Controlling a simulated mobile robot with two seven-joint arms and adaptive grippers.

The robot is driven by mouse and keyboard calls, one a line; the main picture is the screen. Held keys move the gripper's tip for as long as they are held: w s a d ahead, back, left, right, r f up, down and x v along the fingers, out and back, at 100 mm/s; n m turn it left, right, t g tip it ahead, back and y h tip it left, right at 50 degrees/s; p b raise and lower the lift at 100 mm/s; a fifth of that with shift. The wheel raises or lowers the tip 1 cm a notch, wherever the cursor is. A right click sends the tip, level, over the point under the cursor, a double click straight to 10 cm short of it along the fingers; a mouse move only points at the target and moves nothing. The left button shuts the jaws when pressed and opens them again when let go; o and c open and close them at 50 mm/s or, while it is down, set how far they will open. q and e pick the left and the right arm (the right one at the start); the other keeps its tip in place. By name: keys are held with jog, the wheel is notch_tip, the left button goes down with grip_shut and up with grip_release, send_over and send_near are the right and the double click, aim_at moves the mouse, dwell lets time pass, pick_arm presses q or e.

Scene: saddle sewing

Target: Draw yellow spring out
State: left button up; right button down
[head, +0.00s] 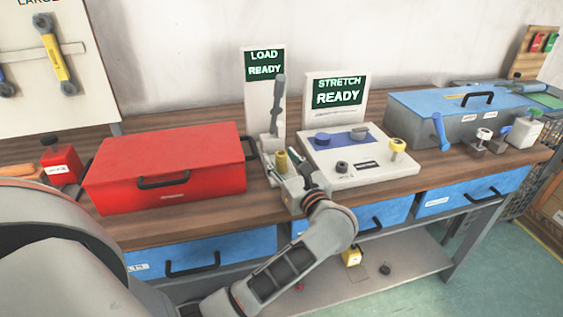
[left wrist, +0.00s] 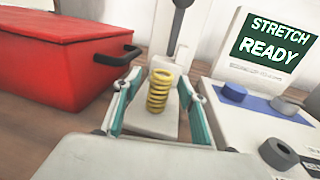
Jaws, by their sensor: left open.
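The yellow spring (left wrist: 159,91) stands upright on the light grey base of the load device (left wrist: 147,120) in the left wrist view. In the head view the spring (head: 281,162) shows just beyond my left gripper (head: 287,172). The gripper also frames the spring in the left wrist view (left wrist: 157,98), with one finger on each side of it. It is open, and gaps show between the fingers and the spring. The load device has a tall grey lever (head: 277,103) and a sign reading LOAD READY (head: 265,65). My right gripper is not in view.
A red toolbox (head: 165,165) stands left of the spring. The stretch device (head: 345,160), with knobs and a STRETCH READY sign (head: 336,92), stands close on the right. A blue-lidded grey box (head: 460,112) is farther right. Blue drawers (head: 205,253) are under the bench edge.

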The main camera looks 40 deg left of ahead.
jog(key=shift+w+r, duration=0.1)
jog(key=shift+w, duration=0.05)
pick_arm(q)
grip_shut()
jog(key=shift+r, duration=0.1)
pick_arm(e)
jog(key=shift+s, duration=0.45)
pick_arm(q)
jog(key=shift+r, duration=0.1)
jog(key=shift+r+p, duration=0.35)
jog(key=shift+r, duration=0.15)
jog(key=shift+r+p, duration=0.3)
jog(key=shift+r, duration=0.35)
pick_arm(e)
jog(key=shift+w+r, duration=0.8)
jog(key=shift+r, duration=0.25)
pick_arm(q)
jog(key=shift+r, duration=0.1)
